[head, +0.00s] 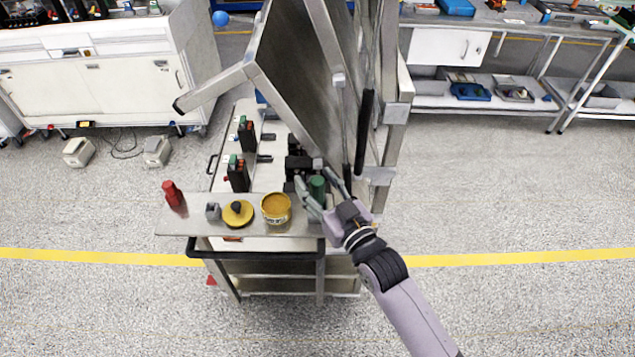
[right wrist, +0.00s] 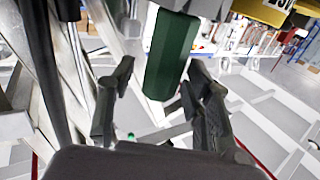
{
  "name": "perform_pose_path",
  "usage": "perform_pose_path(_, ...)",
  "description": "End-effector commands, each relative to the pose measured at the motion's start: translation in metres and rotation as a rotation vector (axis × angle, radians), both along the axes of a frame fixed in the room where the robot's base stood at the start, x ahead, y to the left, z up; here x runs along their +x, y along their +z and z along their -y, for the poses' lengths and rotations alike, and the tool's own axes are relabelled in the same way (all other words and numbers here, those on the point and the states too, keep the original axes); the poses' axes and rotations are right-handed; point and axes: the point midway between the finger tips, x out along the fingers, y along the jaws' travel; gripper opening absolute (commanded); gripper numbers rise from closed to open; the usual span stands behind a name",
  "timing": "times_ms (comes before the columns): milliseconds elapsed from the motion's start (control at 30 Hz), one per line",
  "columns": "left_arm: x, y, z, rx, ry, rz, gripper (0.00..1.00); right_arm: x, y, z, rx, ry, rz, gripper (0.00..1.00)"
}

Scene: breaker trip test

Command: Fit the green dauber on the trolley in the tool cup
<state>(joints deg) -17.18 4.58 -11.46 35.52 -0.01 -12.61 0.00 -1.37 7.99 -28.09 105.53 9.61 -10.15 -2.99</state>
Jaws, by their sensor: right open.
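The green dauber (head: 317,188) stands at the right end of the trolley's top shelf (head: 180,226). My right gripper (head: 324,186) is open, with one finger on each side of the dauber. In the right wrist view the dauber (right wrist: 171,55) shows as a dark green faceted body beyond and between the spread fingertips (right wrist: 160,82); I see no clear contact. A small grey holder (head: 213,211) stands left of a yellow disc; I cannot tell whether it is the tool cup. A yellow tub (head: 276,208) stands between the disc and the dauber. My left gripper is not in view.
A red bottle-like object (head: 174,196) and the black-knobbed yellow disc (head: 238,213) share the shelf. Black breaker units (head: 238,173) stand behind. A large tilted metal panel (head: 295,75) rises close behind my right gripper. The floor to the right is clear.

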Motion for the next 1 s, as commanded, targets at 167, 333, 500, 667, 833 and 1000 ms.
perform_pose_path(167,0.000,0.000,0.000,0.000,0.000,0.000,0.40,0.000,0.000,0.000,0.000,0.000,0.000,0.48)
perform_pose_path(333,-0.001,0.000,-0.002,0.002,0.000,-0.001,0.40,-0.003,-0.001,0.002,-0.001,0.000,-0.002,0.48)
perform_pose_path(500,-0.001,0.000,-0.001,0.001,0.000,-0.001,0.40,-0.024,-0.002,0.014,-0.003,0.000,-0.003,0.48)
perform_pose_path(667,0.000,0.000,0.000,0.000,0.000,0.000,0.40,-0.055,-0.002,0.032,-0.003,0.001,-0.004,0.48)
perform_pose_path(833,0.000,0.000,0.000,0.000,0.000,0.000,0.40,-0.083,-0.002,0.049,-0.003,0.000,-0.003,0.48)
perform_pose_path(1000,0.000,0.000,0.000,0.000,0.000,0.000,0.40,-0.099,-0.002,0.058,-0.001,0.000,-0.002,0.48)
